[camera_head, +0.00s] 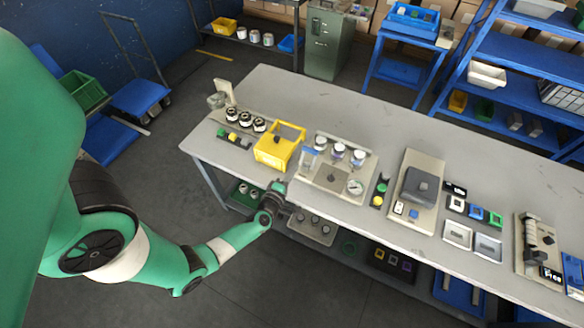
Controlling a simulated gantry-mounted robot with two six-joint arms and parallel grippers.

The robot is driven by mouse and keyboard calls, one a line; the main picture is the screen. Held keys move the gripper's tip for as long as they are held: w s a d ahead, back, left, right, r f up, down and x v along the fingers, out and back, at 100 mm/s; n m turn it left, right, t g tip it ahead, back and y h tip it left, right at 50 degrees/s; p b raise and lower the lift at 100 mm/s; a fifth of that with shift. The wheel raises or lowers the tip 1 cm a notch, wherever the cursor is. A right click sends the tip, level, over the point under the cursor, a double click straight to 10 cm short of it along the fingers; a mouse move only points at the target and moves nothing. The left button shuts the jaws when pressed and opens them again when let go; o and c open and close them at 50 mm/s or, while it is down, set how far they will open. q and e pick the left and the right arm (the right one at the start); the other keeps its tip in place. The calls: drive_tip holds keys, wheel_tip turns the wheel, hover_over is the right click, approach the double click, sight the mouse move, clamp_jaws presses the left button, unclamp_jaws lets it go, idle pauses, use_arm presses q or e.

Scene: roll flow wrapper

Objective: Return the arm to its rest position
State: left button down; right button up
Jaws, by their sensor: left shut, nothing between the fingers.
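My left arm, green and white, comes in from the left side of the head view. Its gripper (278,187) is small in the picture and is shut with nothing in it. It is at the front edge of the grey workbench (300,100), just in front of the yellow bin (277,152). I cannot tell whether it is above the bench edge or in front of it. My right gripper is not in view.
Right of the yellow bin is a fixture plate with jars and a gauge (355,187). Farther right are a dark grey block on a plate (420,185) and metal trays (457,234). A lower shelf holds parts (312,228). Open floor (300,290) lies in front of the bench.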

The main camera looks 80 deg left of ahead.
use_arm(q)
drive_tip(key=shift+s+d+r, duration=0.2)
drive_tip(key=shift+s+d, duration=0.1)
drive_tip(key=shift+d, duration=0.05)
drive_tip(key=shift+w, duration=0.1)
